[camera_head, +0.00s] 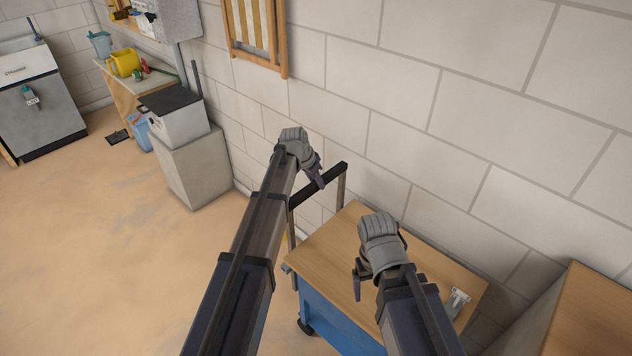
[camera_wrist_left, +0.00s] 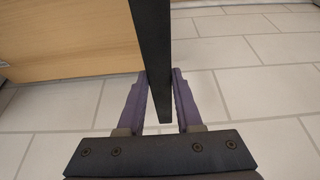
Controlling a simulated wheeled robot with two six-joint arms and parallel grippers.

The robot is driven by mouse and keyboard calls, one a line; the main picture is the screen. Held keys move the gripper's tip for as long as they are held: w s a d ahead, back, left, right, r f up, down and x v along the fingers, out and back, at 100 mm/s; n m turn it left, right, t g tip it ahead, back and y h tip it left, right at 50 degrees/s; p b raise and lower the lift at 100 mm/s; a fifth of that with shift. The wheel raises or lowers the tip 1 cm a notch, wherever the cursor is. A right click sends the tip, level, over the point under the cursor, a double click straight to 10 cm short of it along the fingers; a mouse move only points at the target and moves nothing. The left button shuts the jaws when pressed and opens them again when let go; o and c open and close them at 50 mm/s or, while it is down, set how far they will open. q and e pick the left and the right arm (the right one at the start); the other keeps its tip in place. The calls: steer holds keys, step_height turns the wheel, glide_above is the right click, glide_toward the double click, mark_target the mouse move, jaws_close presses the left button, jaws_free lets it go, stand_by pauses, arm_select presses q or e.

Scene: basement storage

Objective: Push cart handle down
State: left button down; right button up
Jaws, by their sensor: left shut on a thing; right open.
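The cart is a blue-sided cart with a light wooden top (camera_head: 330,237), standing against the wall in the head view. Its handle (camera_head: 335,172) is a dark bar raised on posts at the cart's far end; the bar also shows in the left wrist view (camera_wrist_left: 153,50). My left gripper (camera_head: 318,180) is at the handle; in the left wrist view its purple fingers (camera_wrist_left: 161,100) stand on both sides of the bar. My right gripper (camera_head: 358,282) is open and empty over the wooden top.
A white box with a black lid (camera_head: 175,113) sits on a grey block (camera_head: 192,168) beyond the cart. A small metal item (camera_head: 459,299) lies on the cart top. A wooden surface (camera_head: 590,315) stands at the right. The floor (camera_head: 90,250) at left is clear.

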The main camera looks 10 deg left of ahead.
arm_select(q)
steer(key=shift+s+f, duration=0.1)
steer(key=shift+s, duration=0.05)
steer(key=c, duration=0.6)
jaws_free()
steer(key=shift+f, duration=0.1)
steer(key=shift+o, duration=0.2)
steer(key=p+v, duration=0.7)
steer(key=shift+r, duration=0.45)
